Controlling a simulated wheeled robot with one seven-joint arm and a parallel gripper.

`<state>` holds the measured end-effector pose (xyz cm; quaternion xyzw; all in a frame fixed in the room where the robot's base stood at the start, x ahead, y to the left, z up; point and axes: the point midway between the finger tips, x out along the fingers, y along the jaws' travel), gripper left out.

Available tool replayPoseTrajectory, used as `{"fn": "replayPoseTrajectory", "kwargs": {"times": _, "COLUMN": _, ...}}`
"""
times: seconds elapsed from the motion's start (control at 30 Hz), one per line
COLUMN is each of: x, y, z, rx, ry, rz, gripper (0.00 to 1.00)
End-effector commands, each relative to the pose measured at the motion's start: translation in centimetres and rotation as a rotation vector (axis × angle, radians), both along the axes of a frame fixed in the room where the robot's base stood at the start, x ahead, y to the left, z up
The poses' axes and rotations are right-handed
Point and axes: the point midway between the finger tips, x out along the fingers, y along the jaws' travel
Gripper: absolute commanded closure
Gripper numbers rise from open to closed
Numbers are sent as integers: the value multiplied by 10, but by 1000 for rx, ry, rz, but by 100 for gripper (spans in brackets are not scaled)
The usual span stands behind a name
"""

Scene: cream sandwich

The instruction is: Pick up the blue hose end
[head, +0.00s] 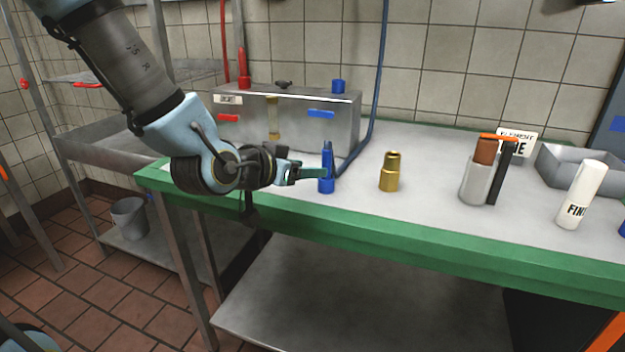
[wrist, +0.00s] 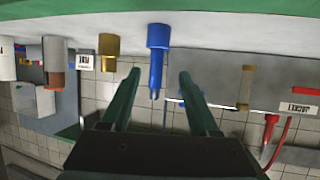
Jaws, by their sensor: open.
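The blue hose end (head: 327,184) stands upright on the table top, with a wide lower part and a narrower, darker tip. It also shows in the wrist view (wrist: 157,62), upside down there, lying in the gap between the two green fingers. In the wrist view my gripper (wrist: 157,78) is open, with clear room on both sides of the hose end. I cannot tell how deep it sits between the fingers.
A blue hose (head: 378,90) hangs down behind it to the table. A brass fitting (head: 389,174) stands to its right.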

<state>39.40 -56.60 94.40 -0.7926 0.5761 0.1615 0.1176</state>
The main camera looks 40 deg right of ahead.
Motion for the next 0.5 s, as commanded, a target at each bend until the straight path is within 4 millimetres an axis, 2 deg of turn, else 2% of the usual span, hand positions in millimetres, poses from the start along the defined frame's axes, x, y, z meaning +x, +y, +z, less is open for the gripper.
{"fn": "replayPoseTrajectory", "kwargs": {"times": 0.17, "x": 0, "y": -14, "z": 3, "rx": -15, "ry": 2, "rz": -9, "gripper": 38}}
{"fn": "replayPoseTrajectory", "kwargs": {"times": 0.37, "x": 5, "y": -28, "z": -7, "rx": -9, "ry": 1, "rz": -7, "gripper": 38}}
{"fn": "replayPoseTrajectory", "kwargs": {"times": 0.5, "x": 12, "y": -44, "z": -16, "rx": -10, "ry": 0, "rz": -4, "gripper": 38}}
